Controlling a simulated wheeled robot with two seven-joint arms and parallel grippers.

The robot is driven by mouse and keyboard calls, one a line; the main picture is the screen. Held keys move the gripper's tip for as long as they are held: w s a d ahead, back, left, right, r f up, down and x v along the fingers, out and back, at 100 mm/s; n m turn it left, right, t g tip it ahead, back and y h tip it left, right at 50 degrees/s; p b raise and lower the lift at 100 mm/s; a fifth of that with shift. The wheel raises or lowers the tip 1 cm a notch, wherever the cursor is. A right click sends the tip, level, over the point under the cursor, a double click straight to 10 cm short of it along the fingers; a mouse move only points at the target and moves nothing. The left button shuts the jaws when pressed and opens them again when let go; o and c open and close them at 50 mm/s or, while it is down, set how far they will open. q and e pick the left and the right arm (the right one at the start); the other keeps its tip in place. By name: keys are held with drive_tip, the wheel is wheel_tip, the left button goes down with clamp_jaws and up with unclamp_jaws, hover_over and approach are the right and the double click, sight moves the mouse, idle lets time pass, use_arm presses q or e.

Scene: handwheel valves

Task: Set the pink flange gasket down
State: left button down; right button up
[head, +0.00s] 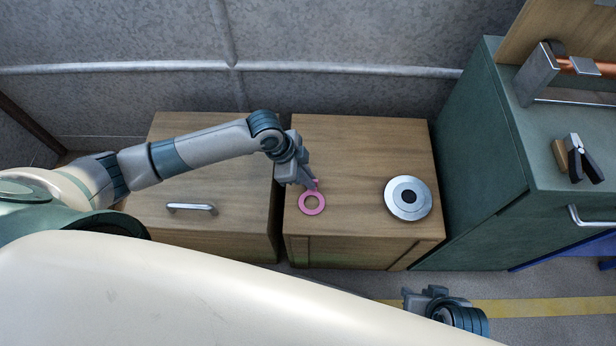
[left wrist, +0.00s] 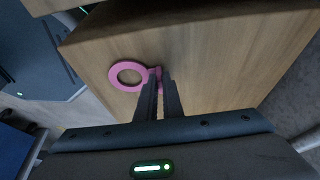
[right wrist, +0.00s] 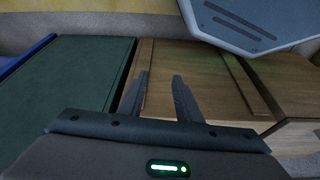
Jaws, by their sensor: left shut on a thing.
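The pink flange gasket (head: 312,212) is a flat ring with a small tab, over the front left part of a wooden cabinet top (head: 355,150). My left gripper (head: 315,184) is shut on the gasket's tab. In the left wrist view the gasket (left wrist: 112,76) extends left from the fingertips (left wrist: 160,78), lying about flat along the wood. I cannot tell whether it touches the surface. My right gripper (right wrist: 161,75) is open and empty, in front of the cabinets.
A round metal flange (head: 422,204) with a dark centre lies on the right of the same top. A second wooden cabinet (head: 190,185) with a handle stands left. A green cabinet (head: 480,150) stands right, bearing a copper pipe and a clamp-like tool (head: 580,158). The wood between gasket and flange is bare.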

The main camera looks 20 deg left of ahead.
use_arm(q)
drive_tip(key=c, duration=1.9)
unclamp_jaws()
drive_tip(key=shift+f, duration=0.1)
